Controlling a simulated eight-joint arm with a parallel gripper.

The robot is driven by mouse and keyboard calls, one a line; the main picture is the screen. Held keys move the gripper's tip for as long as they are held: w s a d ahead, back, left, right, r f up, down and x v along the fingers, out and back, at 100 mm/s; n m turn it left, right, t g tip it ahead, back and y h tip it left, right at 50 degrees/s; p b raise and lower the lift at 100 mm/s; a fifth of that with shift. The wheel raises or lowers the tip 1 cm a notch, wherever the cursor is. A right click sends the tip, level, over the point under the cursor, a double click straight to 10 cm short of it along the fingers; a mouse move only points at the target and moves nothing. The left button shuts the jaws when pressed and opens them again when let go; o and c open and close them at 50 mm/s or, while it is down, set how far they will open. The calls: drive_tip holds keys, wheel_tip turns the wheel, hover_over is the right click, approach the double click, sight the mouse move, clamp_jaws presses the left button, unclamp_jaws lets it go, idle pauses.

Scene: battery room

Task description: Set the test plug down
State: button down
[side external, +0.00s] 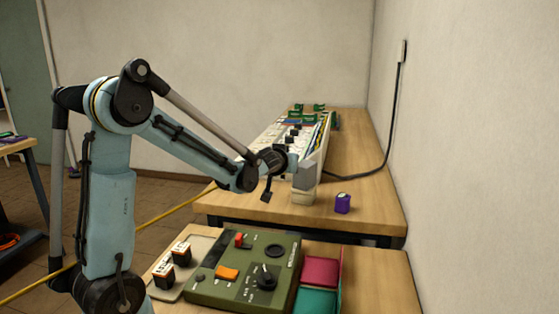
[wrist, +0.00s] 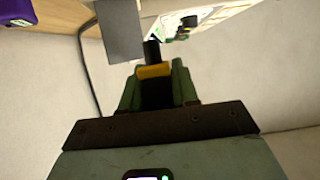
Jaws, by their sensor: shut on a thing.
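The test plug (wrist: 153,71) shows in the wrist view as a dark piece with a yellow band, held between the green fingers of my gripper (wrist: 157,90). Its black tip points toward the top of the picture, close to a grey panel. My gripper is shut on it. In the side view my arm's end is at the near end of the long rack (side external: 290,140) on the back bench, by the grey end piece (side external: 309,175). The plug cannot be made out there, and whether it touches anything is unclear.
An olive tester (side external: 215,290) with a knob and orange buttons stands on the front bench, beside a tray with two small black-and-white blocks (side external: 181,253). Red (side external: 320,270) and teal bins are at its right. A purple block (side external: 342,203) sits on bare bench near a wall cable (side external: 388,130).

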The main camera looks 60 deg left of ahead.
drive_tip(key=a+f, duration=0.2)
drive_tip(key=a, duration=0.1)
drive_tip(key=s+a+f, duration=0.1)
drive_tip(key=a+f, duration=0.1)
drive_tip(key=a, duration=0.2)
drive_tip(key=a+f, duration=0.2)
drive_tip(key=a, duration=0.1)
drive_tip(key=shift+s+a+f, duration=0.3)
drive_tip(key=shift+a+f, duration=0.05)
drive_tip(key=shift+a, duration=0.05)
drive_tip(key=shift+a+f, duration=0.1)
drive_tip(key=shift+f, duration=2)
drive_tip(key=shift+f, duration=0.1)
drive_tip(key=c, duration=0.8)
unclamp_jaws()
drive_tip(key=shift+c, duration=0.2)
